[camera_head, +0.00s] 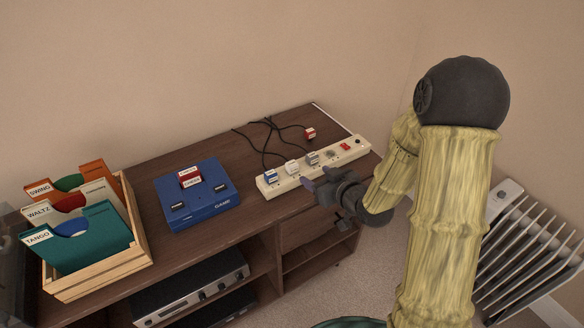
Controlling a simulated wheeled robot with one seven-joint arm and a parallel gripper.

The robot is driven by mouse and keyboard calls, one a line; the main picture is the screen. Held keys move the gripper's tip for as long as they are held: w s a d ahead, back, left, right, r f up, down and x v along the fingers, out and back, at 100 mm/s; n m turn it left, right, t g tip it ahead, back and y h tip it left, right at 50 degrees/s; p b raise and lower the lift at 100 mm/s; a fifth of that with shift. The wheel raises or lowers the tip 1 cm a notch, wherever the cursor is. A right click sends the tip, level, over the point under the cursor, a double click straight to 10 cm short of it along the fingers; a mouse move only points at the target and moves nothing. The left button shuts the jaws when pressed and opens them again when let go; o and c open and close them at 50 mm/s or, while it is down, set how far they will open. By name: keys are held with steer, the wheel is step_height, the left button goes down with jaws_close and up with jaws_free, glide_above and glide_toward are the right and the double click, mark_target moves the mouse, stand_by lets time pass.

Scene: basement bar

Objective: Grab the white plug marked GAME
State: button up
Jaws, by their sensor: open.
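A white plug (292,167) sits in the cream power strip (356,150), between a blue plug (271,177) and a grey plug (312,158). The labels on these plugs are too small to read, so I cannot confirm which says GAME. My gripper (320,178) is open and appears empty, near the front edge of the strip, to the right of and a little below the white plug. Its fingers point left towards the strip. Whether it touches the strip cannot be told from this view.
A red plug (310,132) lies loose behind the strip, among black cables (264,150). A blue game console (211,212) with a red-and-white cartridge stands left. A wooden crate of records (125,268) is at the far left. A radiator (525,240) stands right of the cabinet.

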mark_target(294, 166)
steer(key=x, duration=0.8)
steer(key=x, duration=0.2)
steer(key=p+x, duration=0.1)
steer(key=x, duration=0.2)
steer(key=shift+s+a+f, duration=0.1)
steer(key=shift+s+a, duration=0.15)
steer(key=shift+a, duration=0.05)
steer(key=c, duration=1.1)
